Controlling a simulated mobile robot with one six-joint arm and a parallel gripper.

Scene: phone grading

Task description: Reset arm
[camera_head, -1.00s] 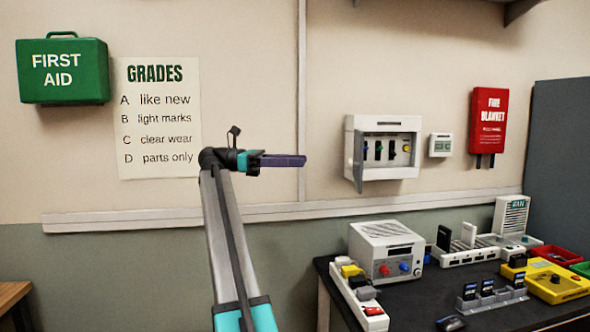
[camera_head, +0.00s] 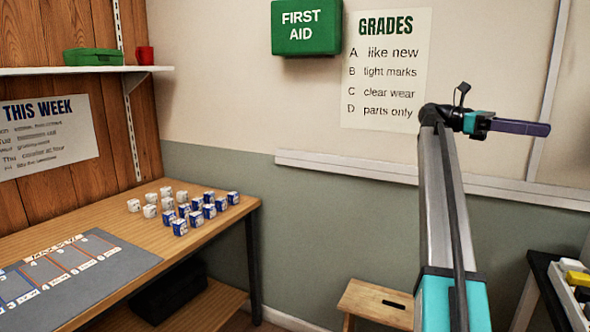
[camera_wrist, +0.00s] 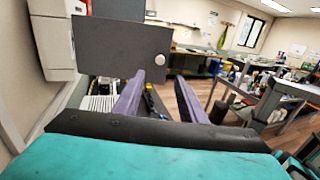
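My gripper (camera_head: 530,128) is at the end of my raised arm at the right of the head view, in front of the wall and right of the grades poster (camera_head: 386,70). Its purple fingers point right. In the wrist view the fingers of my gripper (camera_wrist: 168,82) stand apart with nothing between them, so it is open and empty. A dark grey panel (camera_wrist: 120,45) with a round pale knob shows beyond the fingertips.
A wooden bench (camera_head: 215,230) at left bears several blue and white small boxes (camera_head: 196,212) and a grey mat (camera_head: 110,275). A wooden stool (camera_head: 375,303) stands below my arm. A dark-topped table (camera_head: 541,280) is at right. A green first aid box (camera_head: 306,27) hangs on the wall.

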